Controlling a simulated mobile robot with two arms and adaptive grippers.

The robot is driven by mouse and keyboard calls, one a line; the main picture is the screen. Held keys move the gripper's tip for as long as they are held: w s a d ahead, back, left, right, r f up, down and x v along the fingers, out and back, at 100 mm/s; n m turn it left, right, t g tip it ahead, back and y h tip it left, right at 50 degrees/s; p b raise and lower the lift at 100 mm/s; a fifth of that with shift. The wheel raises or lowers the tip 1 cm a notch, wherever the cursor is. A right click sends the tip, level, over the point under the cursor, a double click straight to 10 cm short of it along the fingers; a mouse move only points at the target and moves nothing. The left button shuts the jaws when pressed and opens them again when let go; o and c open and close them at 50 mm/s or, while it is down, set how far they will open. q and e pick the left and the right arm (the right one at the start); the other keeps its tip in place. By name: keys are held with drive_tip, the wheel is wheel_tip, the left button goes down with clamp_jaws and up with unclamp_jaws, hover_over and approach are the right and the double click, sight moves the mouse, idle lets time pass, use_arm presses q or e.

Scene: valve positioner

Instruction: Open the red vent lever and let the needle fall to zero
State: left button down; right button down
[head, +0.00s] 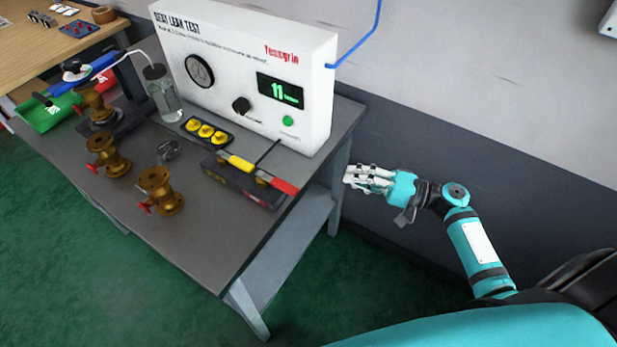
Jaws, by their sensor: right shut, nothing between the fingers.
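The red vent lever (284,186) is on the right end of a dark valve block (232,180) near the right edge of the grey bench. Beside it to the left is a yellow lever (240,162). The round dial gauge (199,70) is on the white leak test box (250,65); its needle reading is too small to tell. My right gripper (351,178) is shut and empty, just past the bench's right edge, to the right of the red lever and apart from it. My left gripper is not in view.
The box has a green display (280,91) reading about 11, and a black knob (241,105). Several brass valves (160,190) stand on the bench. A water jar (163,95) stands left of the box. The floor at the bench's right is clear.

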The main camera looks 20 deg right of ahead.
sight(276, 182)
drive_tip(key=w+a+p, duration=0.1)
drive_tip(key=a, duration=0.2)
drive_tip(key=w+a+p, duration=0.1)
drive_tip(key=a+p, duration=0.1)
drive_tip(key=a, duration=0.2)
drive_tip(key=w+a+p, duration=0.1)
drive_tip(key=a+p, duration=0.1)
drive_tip(key=a, duration=0.2)
drive_tip(key=shift+w, duration=0.3)
